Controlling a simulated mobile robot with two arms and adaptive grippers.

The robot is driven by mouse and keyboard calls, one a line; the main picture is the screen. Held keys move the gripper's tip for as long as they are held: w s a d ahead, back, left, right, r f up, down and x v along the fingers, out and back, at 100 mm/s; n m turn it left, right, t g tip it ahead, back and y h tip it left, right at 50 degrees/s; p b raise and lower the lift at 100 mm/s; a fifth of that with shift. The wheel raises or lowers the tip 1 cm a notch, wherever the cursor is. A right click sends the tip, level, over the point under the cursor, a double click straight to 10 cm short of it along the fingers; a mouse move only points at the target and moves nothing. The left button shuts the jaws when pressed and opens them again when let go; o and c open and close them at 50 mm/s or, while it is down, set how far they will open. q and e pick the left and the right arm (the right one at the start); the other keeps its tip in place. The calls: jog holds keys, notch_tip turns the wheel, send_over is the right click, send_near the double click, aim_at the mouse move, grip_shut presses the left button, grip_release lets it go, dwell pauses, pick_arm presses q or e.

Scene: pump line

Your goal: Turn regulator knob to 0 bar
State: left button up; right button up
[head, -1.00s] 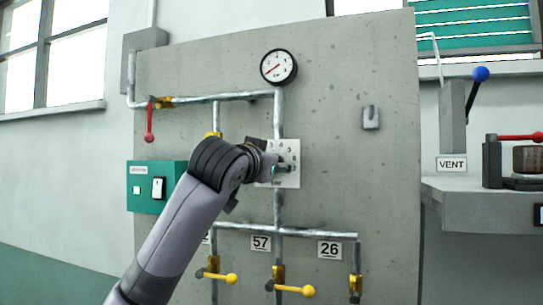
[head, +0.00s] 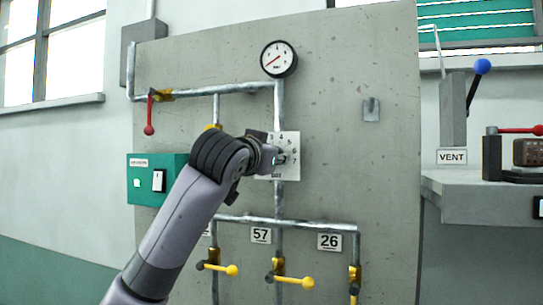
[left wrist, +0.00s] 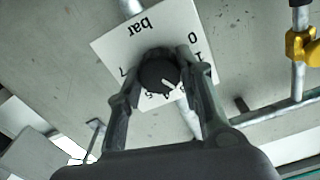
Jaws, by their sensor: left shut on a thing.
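The black regulator knob (left wrist: 158,72) has a white pointer line and sits on a white scale plate (left wrist: 110,45) marked "bar". In the left wrist view the plate appears upside down, with 0 and 1 at right and 7 at left. The pointer slants to lower right, toward the partly hidden middle numbers; its exact reading is unclear. My left gripper (left wrist: 162,86) is shut on the knob, one finger on each side. In the head view the gripper (head: 279,158) hides the knob against the plate (head: 291,140). My right gripper is out of view.
A round gauge (head: 278,59) above has its red needle pointing lower left. Around the knob are pipes, a red-handled valve (head: 149,129), a green switch box (head: 141,198) and yellow-handled valves (head: 294,281). A VENT bench (head: 480,203) stands at right.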

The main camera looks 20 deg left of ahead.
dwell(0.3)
pick_arm(q)
jog(key=shift+a+n+b, duration=0.2)
jog(key=shift+n+b, duration=1.7)
jog(key=shift+n, duration=5.7)
jog(key=o, duration=1.1)
jog(key=shift+f, duration=0.1)
jog(key=shift+o, duration=0.2)
jog(key=shift+s, duration=0.1)
